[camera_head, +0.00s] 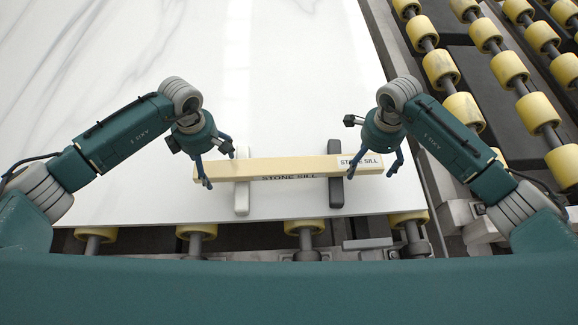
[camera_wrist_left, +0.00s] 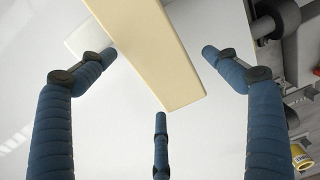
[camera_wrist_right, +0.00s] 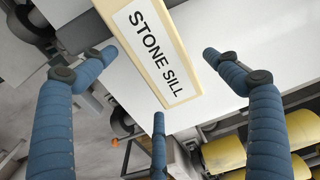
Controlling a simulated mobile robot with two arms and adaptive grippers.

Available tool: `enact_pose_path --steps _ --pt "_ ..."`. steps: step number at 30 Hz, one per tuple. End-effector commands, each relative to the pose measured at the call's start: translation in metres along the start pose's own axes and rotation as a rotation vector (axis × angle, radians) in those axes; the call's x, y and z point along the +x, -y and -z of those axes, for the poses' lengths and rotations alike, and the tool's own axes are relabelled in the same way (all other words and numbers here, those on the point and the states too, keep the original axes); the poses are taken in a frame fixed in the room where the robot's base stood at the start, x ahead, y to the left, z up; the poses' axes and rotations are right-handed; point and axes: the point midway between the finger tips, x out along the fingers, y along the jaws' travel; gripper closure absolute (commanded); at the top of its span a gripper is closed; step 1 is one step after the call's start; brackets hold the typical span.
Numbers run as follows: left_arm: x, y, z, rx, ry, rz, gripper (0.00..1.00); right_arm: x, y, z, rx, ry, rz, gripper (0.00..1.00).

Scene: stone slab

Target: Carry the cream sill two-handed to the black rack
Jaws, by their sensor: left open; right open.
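The long cream sill (camera_head: 285,168), marked STONE SILL, lies level across a white bar (camera_head: 242,202) and a black bar (camera_head: 336,192) on the slab. My left gripper (camera_head: 218,168) is open over the sill's left end; in the left wrist view that end (camera_wrist_left: 160,60) reaches between the spread fingers. My right gripper (camera_head: 372,166) is open over the right end; in the right wrist view the labelled end (camera_wrist_right: 160,50) lies between the fingers. Neither gripper is closed on the sill. I cannot identify a black rack apart from the black bar under the sill.
The white veined slab (camera_head: 120,60) is clear behind the sill. Its front edge is close, with yellow rollers (camera_head: 305,228) below. More rows of yellow rollers (camera_head: 440,68) run along the right side.

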Motion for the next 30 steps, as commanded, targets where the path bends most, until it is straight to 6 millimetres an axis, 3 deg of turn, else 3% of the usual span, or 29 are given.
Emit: enact_pose_path --steps 10,22,30 --pt "0.0035 -0.0002 0.0004 0.0 -0.001 0.0 0.11 0.0033 0.0003 -0.0005 -0.001 0.001 0.001 0.11" --pt "0.0032 -0.0002 0.0004 0.0 -0.001 -0.001 0.89 0.0032 0.0003 -0.0003 0.0 0.001 0.001 0.89" --pt "-0.0001 -0.0022 -0.0004 0.0 0.002 -0.005 0.92 -0.0001 0.0022 -0.0006 0.0 0.002 0.006 0.92"
